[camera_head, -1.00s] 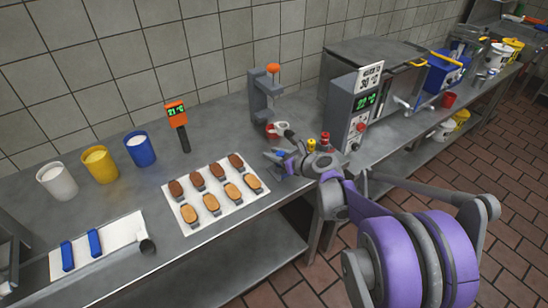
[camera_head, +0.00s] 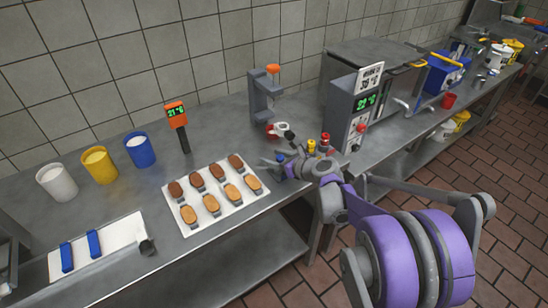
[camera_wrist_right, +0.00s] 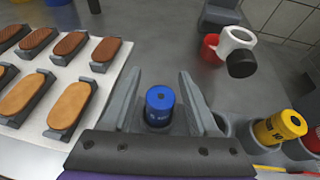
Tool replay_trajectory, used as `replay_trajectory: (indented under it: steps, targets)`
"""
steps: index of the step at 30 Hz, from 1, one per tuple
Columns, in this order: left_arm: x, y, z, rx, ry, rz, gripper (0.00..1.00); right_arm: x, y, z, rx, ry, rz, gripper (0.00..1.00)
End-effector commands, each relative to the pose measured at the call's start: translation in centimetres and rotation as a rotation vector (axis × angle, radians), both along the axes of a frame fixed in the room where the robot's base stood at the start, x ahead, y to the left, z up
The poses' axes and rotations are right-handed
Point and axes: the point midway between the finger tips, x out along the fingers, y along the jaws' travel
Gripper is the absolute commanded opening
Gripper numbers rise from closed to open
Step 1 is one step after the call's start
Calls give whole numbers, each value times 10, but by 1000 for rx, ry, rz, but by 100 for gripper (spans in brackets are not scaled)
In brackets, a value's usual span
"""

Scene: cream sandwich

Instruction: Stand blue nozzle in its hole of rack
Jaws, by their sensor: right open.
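In the right wrist view the blue nozzle (camera_wrist_right: 160,103) stands upright between the two fingers of my right gripper (camera_wrist_right: 160,92). The fingers are open, with a gap on each side of it. Its lower end sits in a grey round socket that looks like part of the rack (camera_wrist_right: 222,122); how deep it sits is hard to see. A yellow nozzle (camera_wrist_right: 281,127) and a red one (camera_wrist_right: 313,140) stand to the right. In the head view my right gripper (camera_head: 279,168) is low over the counter and hides most of the rack. My left gripper is not in view.
A white tray (camera_head: 186,229) with several cream sandwich pieces lies just left of the gripper. A grey stand (camera_head: 257,100) and a white ring-shaped piece with a black end (camera_wrist_right: 236,40) are behind. A grey machine (camera_head: 340,110) stands to the right.

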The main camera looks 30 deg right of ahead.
Motion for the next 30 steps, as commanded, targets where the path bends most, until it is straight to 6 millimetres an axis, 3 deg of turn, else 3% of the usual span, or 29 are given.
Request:
replay_trajectory:
  steps: [5,15,25,28,30]
  targets:
    - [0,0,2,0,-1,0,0,-21,-5,11,-1,0,-3,60]
    - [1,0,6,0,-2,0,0,-86,-19,38,0,0,-3,60]
    - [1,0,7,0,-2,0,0,-109,-23,47,-2,1,2,60]
    - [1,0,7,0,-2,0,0,-112,-9,44,-65,13,47,60]
    - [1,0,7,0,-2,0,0,-119,15,37,-197,36,143,60]
